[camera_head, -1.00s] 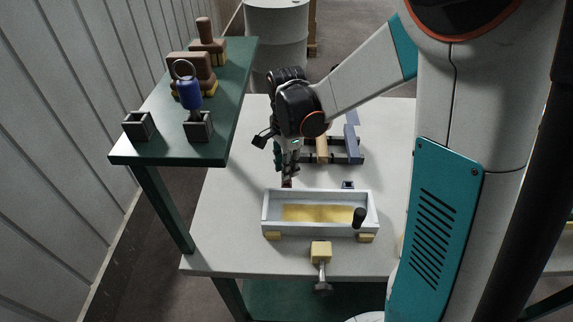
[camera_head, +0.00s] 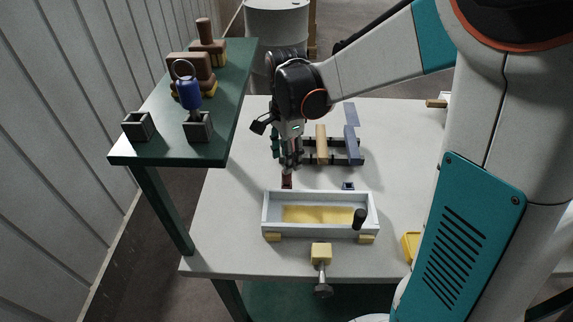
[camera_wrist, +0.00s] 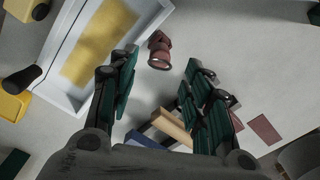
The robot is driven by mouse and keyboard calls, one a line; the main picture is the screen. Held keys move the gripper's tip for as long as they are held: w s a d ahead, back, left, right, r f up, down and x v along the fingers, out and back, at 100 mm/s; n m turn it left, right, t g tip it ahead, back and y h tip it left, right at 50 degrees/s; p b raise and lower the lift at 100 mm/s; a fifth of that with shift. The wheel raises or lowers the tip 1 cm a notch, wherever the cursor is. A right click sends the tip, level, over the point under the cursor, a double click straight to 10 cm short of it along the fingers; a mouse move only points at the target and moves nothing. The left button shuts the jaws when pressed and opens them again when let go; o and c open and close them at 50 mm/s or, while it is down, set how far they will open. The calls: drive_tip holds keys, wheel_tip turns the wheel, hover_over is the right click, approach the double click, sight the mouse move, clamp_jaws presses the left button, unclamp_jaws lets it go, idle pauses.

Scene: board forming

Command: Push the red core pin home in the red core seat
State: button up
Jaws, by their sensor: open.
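The red core pin (camera_wrist: 160,56) shows in the wrist view as a dull red round piece with a ringed end, just outside the tray's long wall. It appears to stand in the red core seat (camera_head: 287,184), a small dark red block behind the tray in the head view; how deep it sits I cannot tell. My gripper (camera_head: 289,166) is above the seat, pointing down. In the wrist view my gripper (camera_wrist: 161,66) has its green-padded fingers spread, with the pin between and beyond the tips and nothing held.
A pale tray (camera_head: 318,231) with a yellow floor and a dark knob (camera_head: 359,217) stands in front of the seat. A blue seat (camera_head: 348,185) is to the right. A rack with wooden and blue bars (camera_head: 352,146) stands behind. A green shelf (camera_head: 228,103) is at left.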

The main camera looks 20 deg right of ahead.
wheel_tip(320, 180, up, 7)
drive_tip(key=shift+r, duration=0.15)
idle(0.4)
drive_tip(key=s+r+n+t, duration=0.2)
drive_tip(key=s+n+t, duration=0.5)
drive_tip(key=s+n, duration=0.9)
drive_tip(key=shift+s, duration=0.45)
